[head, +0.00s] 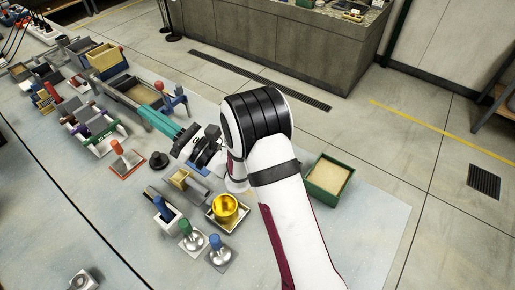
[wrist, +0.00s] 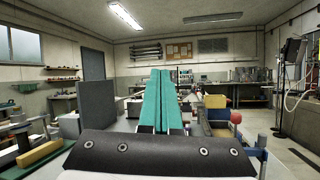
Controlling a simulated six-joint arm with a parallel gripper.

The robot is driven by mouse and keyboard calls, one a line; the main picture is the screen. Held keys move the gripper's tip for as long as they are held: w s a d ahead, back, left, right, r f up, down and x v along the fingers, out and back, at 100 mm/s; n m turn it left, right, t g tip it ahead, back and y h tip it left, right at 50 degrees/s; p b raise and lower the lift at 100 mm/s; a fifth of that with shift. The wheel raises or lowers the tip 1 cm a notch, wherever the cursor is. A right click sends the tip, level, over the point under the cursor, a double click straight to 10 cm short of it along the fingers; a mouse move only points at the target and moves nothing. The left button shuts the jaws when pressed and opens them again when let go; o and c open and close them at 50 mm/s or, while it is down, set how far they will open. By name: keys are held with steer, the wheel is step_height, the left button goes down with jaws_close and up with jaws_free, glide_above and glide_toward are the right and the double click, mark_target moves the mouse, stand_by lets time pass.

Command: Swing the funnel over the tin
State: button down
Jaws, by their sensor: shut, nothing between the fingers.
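My gripper (head: 148,111) has teal fingers that lie together, pointing to the upper left over the long grey tank (head: 124,82) with a sand-coloured filling. In the wrist view my gripper (wrist: 160,72) shows its two teal fingers side by side with nothing between them. I cannot make out the funnel or the tin for certain. A shiny gold round vessel (head: 225,207) stands on a square tray near my forearm, well away from the fingertips. A blue post (head: 180,91) with red parts stands beside the tank, close to the fingers.
A green box (head: 328,179) with sandy filling stands right of my arm. Several small fixtures crowd the table's left. The table (head: 375,230) is clear at the lower right.

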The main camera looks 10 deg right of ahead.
steer(key=s+r+n+g, duration=0.3)
steer(key=s+n+g, duration=0.2)
steer(key=n+g, duration=1.05)
steer(key=w+d+f+h, duration=0.2)
steer(key=d+h, duration=0.4)
steer(key=d, duration=0.4)
steer(key=w+d+f+h, duration=0.1)
steer(key=w+d+h, duration=0.1)
steer(key=d+h, duration=0.5)
steer(key=w+d+f+h, duration=0.2)
steer(key=d+h, duration=0.2)
steer(key=d, duration=0.8)
steer(key=shift+n, duration=0.35)
steer(key=x, duration=0.8)
steer(key=shift+s+a+f, duration=0.2)
steer(key=s+a, duration=0.1)
steer(key=s+a+f, duration=0.1)
steer(key=shift+a, duration=0.3)
steer(key=shift+s+a, duration=0.25)
steer(key=shift+a, duration=0.15)
